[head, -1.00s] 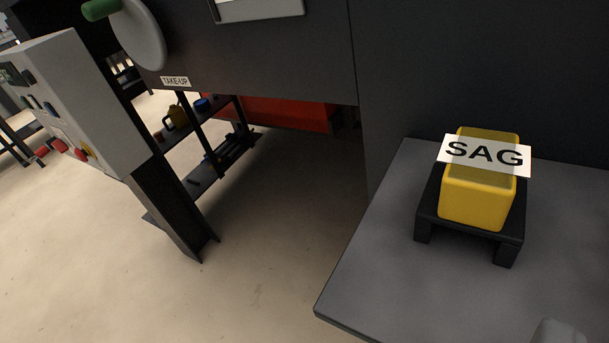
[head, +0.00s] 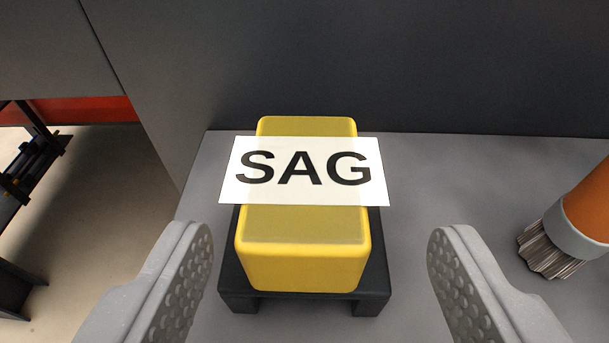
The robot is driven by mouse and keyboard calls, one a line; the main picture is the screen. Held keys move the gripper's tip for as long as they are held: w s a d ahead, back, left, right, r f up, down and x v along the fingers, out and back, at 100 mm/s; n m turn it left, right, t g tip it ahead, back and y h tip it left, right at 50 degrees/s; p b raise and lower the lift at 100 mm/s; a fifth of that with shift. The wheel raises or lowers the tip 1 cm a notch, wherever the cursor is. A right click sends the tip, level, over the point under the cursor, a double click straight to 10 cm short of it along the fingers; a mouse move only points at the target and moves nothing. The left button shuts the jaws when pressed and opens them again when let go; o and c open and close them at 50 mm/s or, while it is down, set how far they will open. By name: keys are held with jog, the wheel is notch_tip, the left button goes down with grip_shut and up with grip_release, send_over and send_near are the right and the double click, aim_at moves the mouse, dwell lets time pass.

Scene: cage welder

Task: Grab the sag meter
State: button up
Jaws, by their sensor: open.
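The sag meter (head: 304,262) is a yellow block with rounded edges. It rests on a small black stand (head: 377,282) on a grey shelf. A white label (head: 304,198) reading SAG cuts across its upper part. My gripper (head: 318,245) is open and empty. One grey, dimpled finger shows at the lower left and the other at the lower right. The block lies between and beyond them in the picture, with a visible gap on each side. I cannot tell the exact depth between fingertips and block.
The grey shelf (head: 455,185) has bare room right of the stand. A brush with an orange handle (head: 590,208) and metal bristles lies at the far right. A dark wall (head: 420,65) rises behind. At the left are the shelf's edge, pale floor (head: 110,190) and a dark rack (head: 25,165).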

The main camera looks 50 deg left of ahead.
aim_at(306, 195)
jog(key=shift+s+x, duration=0.2)
jog(key=shift+x, duration=2.4)
jog(key=shift+a, duration=0.15)
jog(key=shift+r, duration=0.1)
jog(key=c, duration=1.2)
